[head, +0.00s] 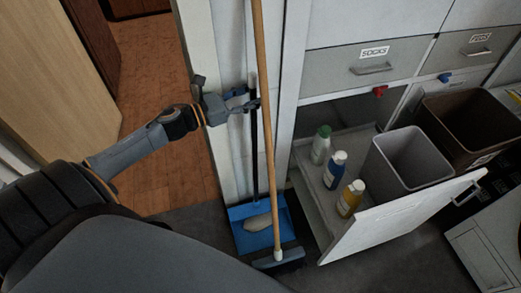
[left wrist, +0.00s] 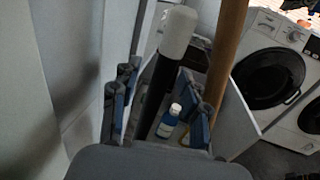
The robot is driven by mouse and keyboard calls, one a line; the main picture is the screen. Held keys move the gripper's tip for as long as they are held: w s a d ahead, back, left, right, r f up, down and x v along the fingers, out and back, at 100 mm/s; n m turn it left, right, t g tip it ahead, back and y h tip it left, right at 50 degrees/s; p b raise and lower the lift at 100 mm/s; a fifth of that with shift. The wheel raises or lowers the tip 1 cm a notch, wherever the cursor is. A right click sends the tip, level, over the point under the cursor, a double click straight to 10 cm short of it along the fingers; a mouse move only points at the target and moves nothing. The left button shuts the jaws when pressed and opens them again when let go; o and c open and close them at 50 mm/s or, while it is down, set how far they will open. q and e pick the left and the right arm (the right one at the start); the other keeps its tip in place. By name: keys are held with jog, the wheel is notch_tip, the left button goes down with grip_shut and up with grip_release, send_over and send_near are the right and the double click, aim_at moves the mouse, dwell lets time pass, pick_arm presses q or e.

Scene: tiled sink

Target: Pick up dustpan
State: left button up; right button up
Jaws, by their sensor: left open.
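The blue dustpan (head: 252,240) rests on the floor against the wall, with a pale brush or scoop shape on it. Its long black handle (head: 254,150) stands upright and ends in a pale grip. My left gripper (head: 246,103) is at the upper part of this handle. In the left wrist view, the open fingers of my left gripper (left wrist: 158,85) stand on either side of the black handle, with its pale end (left wrist: 178,35) above them. The gripper is not shut on it. My right gripper is not in view.
A broom with a wooden handle (head: 268,130) stands close in front of the dustpan handle. To the right, a pulled-out drawer (head: 385,222) holds several bottles and a grey bin (head: 411,160). A brown bin (head: 468,125) is farther right. A doorway is at the left.

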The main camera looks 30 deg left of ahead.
pick_arm(q)
jog(key=shift+w+d, duration=0.1)
jog(key=shift+w, duration=0.15)
jog(key=shift+c, duration=0.5)
grip_shut()
jog(key=shift+r, duration=0.1)
